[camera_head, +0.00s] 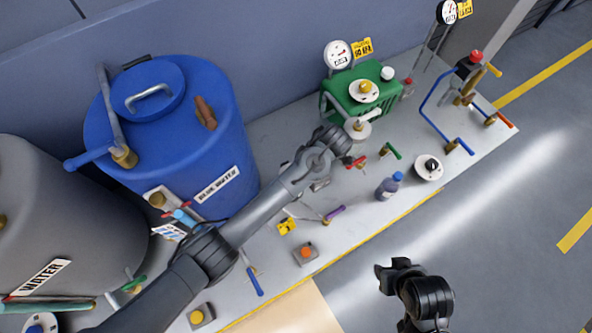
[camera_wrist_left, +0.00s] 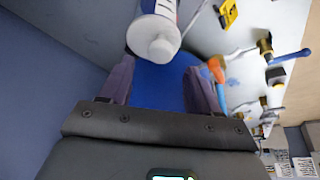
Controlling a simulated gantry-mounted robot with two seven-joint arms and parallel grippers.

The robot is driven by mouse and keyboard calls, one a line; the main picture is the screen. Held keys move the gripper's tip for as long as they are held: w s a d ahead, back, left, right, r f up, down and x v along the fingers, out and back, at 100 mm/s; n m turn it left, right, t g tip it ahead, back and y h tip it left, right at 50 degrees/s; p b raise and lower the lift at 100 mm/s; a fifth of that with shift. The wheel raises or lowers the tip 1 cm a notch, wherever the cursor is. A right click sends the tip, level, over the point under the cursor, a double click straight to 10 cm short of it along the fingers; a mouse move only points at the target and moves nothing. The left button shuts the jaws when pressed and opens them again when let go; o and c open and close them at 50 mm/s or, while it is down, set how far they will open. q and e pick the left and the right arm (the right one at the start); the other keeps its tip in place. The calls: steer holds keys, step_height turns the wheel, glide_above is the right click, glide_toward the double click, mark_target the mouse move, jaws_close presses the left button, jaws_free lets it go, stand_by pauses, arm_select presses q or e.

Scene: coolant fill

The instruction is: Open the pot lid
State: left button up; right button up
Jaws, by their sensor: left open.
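My left arm reaches across the bench in the head view. Its gripper (camera_head: 345,145) is at the front of the green box, close to a white round piece with a light handle (camera_head: 366,122). In the left wrist view, the fingers (camera_wrist_left: 160,85) are apart, and a white cylinder with a rounded knob (camera_wrist_left: 160,45) shows near their tips. I cannot tell whether it is the pot lid or whether a finger touches it. A blue barrel (camera_head: 225,120) has a round lid with a grey handle (camera_head: 150,97). My right gripper (camera_head: 390,268) hangs over the floor, apart from the bench; its jaws are unclear.
The green box (camera_head: 340,98) carries a white disc with a yellow knob (camera_head: 365,90). A grey tank (camera_head: 60,220) stands left. Floor beyond the yellow-edged bench is clear.

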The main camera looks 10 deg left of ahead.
arm_select(q)
steer(key=shift+x, duration=2.3)
steer(key=shift+c, duration=0.2)
jaws_close()
